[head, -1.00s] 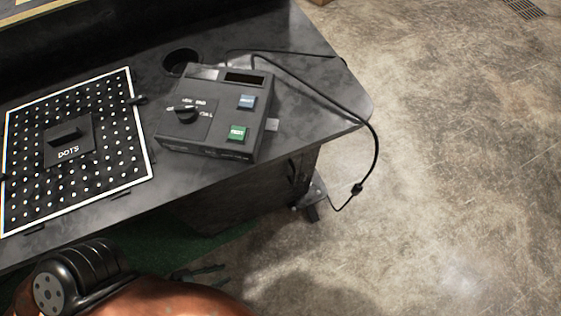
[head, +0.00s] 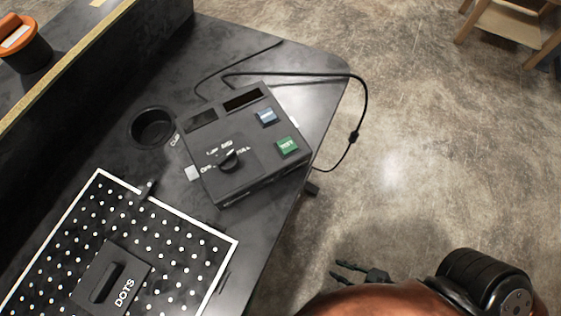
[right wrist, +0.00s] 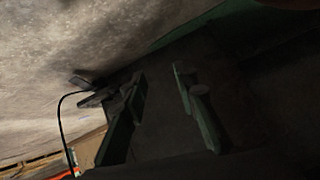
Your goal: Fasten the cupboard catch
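I cannot make out a cupboard or its catch in the head view or the right wrist view. My right gripper (head: 345,272) shows low in the head view, off the right side of the black table (head: 318,75) and over the concrete floor. In the right wrist view the two fingers of this gripper (right wrist: 160,92) stand apart with nothing between them. A dark, poorly lit surface fills the area behind them, and I cannot tell what it is. My left gripper is not in view.
A cable (head: 364,105) loops past the edge. A dotted board (head: 186,248) and a cup hole (head: 152,127) lie left.

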